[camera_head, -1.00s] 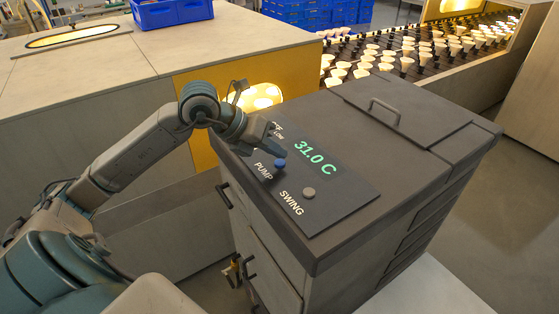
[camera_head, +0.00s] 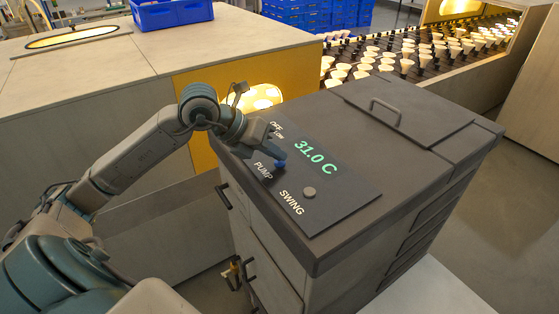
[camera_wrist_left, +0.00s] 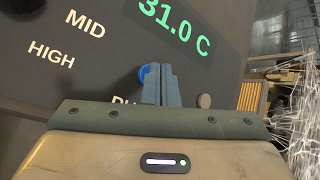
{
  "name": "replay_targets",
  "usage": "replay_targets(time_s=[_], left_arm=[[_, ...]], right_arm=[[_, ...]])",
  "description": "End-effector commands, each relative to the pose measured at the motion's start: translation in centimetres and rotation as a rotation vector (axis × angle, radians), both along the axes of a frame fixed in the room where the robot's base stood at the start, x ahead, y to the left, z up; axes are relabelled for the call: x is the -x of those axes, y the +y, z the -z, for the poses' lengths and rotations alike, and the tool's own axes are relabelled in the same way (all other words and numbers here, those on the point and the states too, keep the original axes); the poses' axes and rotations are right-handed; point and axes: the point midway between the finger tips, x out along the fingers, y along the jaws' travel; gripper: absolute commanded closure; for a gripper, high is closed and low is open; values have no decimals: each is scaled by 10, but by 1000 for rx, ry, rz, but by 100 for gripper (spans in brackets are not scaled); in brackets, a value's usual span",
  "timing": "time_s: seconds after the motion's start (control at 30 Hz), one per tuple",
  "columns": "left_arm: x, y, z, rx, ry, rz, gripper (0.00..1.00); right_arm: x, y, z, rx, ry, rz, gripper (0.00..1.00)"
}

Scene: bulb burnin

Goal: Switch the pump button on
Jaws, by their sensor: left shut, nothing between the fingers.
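The blue pump button (camera_head: 280,164) is on the dark control panel (camera_head: 340,192), just above the word PUMP. My left gripper (camera_head: 279,152) is shut and empty, with its fingertips right at the blue button; I cannot tell whether they press it. In the left wrist view the shut fingers (camera_wrist_left: 160,74) overlap the right side of the blue button (camera_wrist_left: 144,72). The green display reads 31.0 C. My right gripper is in neither view.
A grey SWING button (camera_head: 309,192) is to the right on the same panel; it also shows in the left wrist view (camera_wrist_left: 204,101). A lid with a handle (camera_head: 385,108) lies behind the panel. A conveyor with many bulbs (camera_head: 420,52) is at the back.

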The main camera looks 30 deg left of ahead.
Motion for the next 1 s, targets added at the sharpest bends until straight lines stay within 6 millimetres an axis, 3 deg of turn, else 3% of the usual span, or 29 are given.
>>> replay_targets(time_s=[1.0], left_arm=[[0, 0, -14, 0, 0, 0, 100]], right_arm=[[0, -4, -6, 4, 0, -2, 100]])
